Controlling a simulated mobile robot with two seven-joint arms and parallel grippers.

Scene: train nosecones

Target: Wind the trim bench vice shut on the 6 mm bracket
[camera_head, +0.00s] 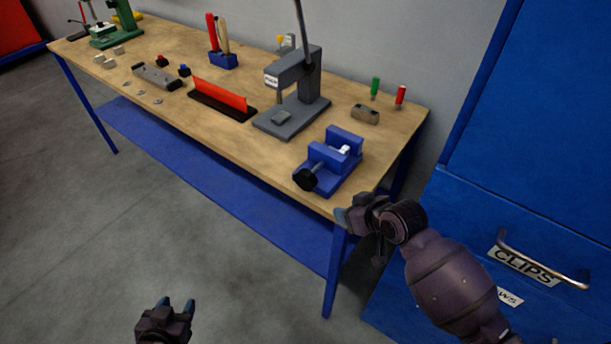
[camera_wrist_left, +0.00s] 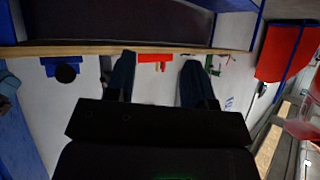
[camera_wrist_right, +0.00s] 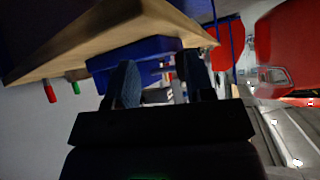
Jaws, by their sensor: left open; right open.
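The blue bench vice (camera_head: 335,160) stands at the bench's front right corner, its black handle knob (camera_head: 306,179) facing the front edge. A small pale piece (camera_head: 344,151) shows at its jaws; I cannot tell if it is the bracket or how tightly it sits. My right gripper (camera_head: 347,217) is open and empty, just off the bench corner, near and apart from the vice. The vice appears upside down behind its fingers in the right wrist view (camera_wrist_right: 130,52). My left gripper (camera_head: 176,304) is open and empty, low in front of the bench.
A grey press (camera_head: 297,95) stands behind the vice, beside a grey block (camera_head: 365,114) and green and red-handled tools. A red-walled holder (camera_head: 220,95) lies left of the press. Blue drawers (camera_head: 520,235) stand close on the right. The floor in front is clear.

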